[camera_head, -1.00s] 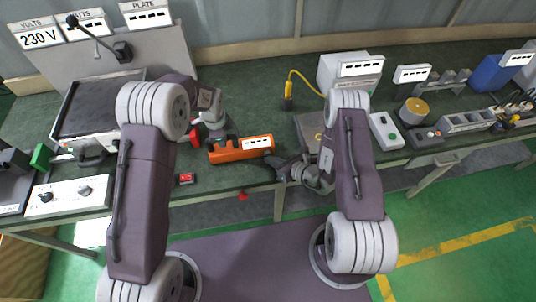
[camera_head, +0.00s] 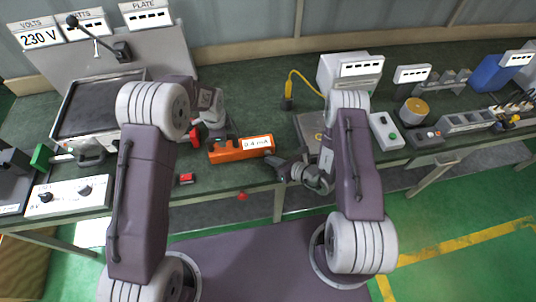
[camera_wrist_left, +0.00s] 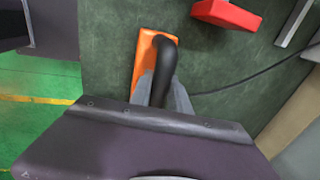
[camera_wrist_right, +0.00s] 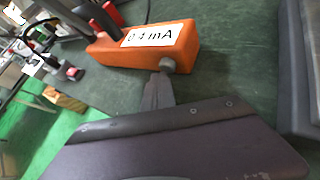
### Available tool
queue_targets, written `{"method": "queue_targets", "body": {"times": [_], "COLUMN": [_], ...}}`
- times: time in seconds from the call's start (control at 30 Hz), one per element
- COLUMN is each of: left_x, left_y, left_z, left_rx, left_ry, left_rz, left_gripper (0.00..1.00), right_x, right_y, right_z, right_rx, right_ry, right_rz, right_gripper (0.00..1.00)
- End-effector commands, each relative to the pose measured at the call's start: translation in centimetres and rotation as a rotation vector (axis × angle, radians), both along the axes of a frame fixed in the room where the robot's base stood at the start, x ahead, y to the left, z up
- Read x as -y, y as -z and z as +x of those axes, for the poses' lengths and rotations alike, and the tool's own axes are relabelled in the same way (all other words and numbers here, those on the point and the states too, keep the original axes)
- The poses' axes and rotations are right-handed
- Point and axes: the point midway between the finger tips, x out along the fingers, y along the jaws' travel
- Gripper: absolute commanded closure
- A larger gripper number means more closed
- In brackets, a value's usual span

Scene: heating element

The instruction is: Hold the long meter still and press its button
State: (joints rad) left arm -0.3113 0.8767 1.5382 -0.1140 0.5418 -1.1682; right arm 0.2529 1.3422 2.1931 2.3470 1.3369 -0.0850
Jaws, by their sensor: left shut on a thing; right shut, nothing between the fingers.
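The long orange meter (camera_head: 228,155) lies on the green bench top in the head view, and its white display reads 0.4 mA. It also shows in the right wrist view (camera_wrist_right: 150,51). My left gripper (camera_wrist_left: 160,92) is shut on the meter's black handle (camera_wrist_left: 164,62). My right gripper (camera_wrist_right: 160,82) is shut and empty. Its fingertips are at the grey round button (camera_wrist_right: 167,65) on the meter's end and look to be touching it. In the head view my right gripper (camera_head: 277,163) is at the meter's right end.
A small red block (camera_head: 185,179) lies near the bench's front edge. A hot plate (camera_head: 95,108) and a white knob box (camera_head: 68,196) stand at the left. A yellow probe (camera_head: 287,95) and a white display box (camera_head: 350,72) are behind. Bench between meter and probe is clear.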

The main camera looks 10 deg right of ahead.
Motion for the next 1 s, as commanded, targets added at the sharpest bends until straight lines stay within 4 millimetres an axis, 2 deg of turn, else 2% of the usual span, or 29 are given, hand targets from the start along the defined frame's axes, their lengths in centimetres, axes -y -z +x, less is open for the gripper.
{"method": "queue_targets", "body": {"times": [0.2,0.53,1.0], "left_x": [0.0,0.0,0.0], "left_y": [0.0,0.0,0.0], "left_z": [0.0,0.0,0.0], "left_rx": [-0.001,-0.001,-0.001], "left_ry": [0.000,0.000,0.000], "left_rz": [0.000,0.001,0.001], "left_gripper": [1.00,1.00,1.00], "right_x": [0.0,0.0,0.0], "right_y": [0.0,0.0,0.0], "right_z": [-1.2,-1.5,-5.9], "right_rx": [-0.002,-0.002,-0.003], "right_ry": [0.001,0.000,0.001], "right_rz": [0.001,0.000,0.000], "right_gripper": [1.00,1.00,1.00]}}
